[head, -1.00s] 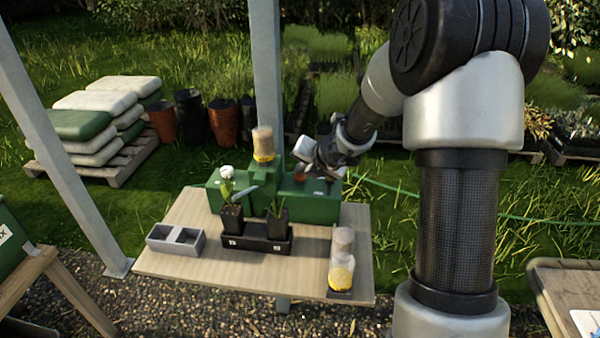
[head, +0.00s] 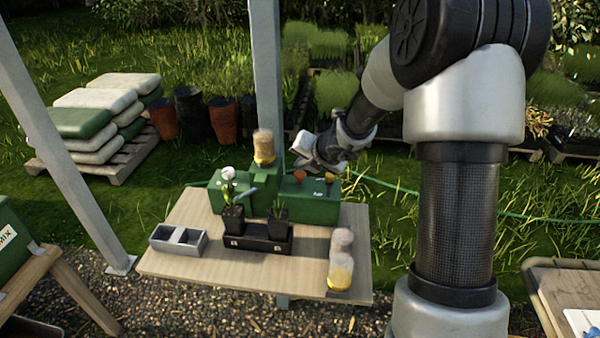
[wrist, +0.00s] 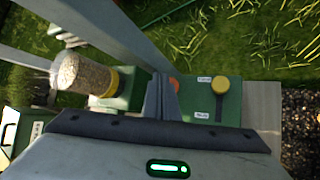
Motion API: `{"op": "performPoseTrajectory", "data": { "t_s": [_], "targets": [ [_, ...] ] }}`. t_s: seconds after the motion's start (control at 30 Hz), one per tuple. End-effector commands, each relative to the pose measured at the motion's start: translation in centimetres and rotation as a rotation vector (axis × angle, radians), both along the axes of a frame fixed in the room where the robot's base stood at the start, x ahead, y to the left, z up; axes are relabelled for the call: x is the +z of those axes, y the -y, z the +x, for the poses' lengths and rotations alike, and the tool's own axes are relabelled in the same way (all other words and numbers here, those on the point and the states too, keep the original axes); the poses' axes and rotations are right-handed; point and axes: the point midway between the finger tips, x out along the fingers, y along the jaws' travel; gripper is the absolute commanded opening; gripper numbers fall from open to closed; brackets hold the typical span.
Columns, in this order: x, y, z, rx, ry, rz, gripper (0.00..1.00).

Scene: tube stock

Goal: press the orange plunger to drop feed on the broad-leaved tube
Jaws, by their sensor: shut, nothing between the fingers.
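A green dispenser (head: 315,210) stands at the table's back, with a round orange plunger (head: 299,175) on top. My gripper (head: 303,144) is above the plunger and apart from it, shut and empty. In the wrist view its closed fingers (wrist: 160,96) partly hide the orange plunger (wrist: 174,84). Two dark plant tubes stand in a black holder (head: 258,243) before the dispenser. The left tube (head: 233,217) carries a white bloom and leaves; the right tube (head: 278,228) has green leaves. Leaf breadth is too small to judge surely. I cannot see feed on either.
A feed hopper (head: 264,149) rises from the dispenser, left of the plunger. A yellow knob (head: 330,178) sits right of it. A grey two-part box (head: 178,241) is at the table's left, a yellow-based jar (head: 341,262) at front right. A post (head: 267,80) stands close behind the hopper.

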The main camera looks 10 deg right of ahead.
Motion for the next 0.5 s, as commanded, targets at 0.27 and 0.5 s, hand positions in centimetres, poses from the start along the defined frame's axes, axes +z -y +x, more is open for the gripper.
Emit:
{"op": "performPoseTrajectory", "data": {
  "t_s": [0.27,0.5],
  "targets": [
    [2.4,0.0,0.0,-0.001,0.001,0.000,0.00],
    [4.8,0.0,0.0,0.000,0.001,-0.001,0.00]
  ]
}}
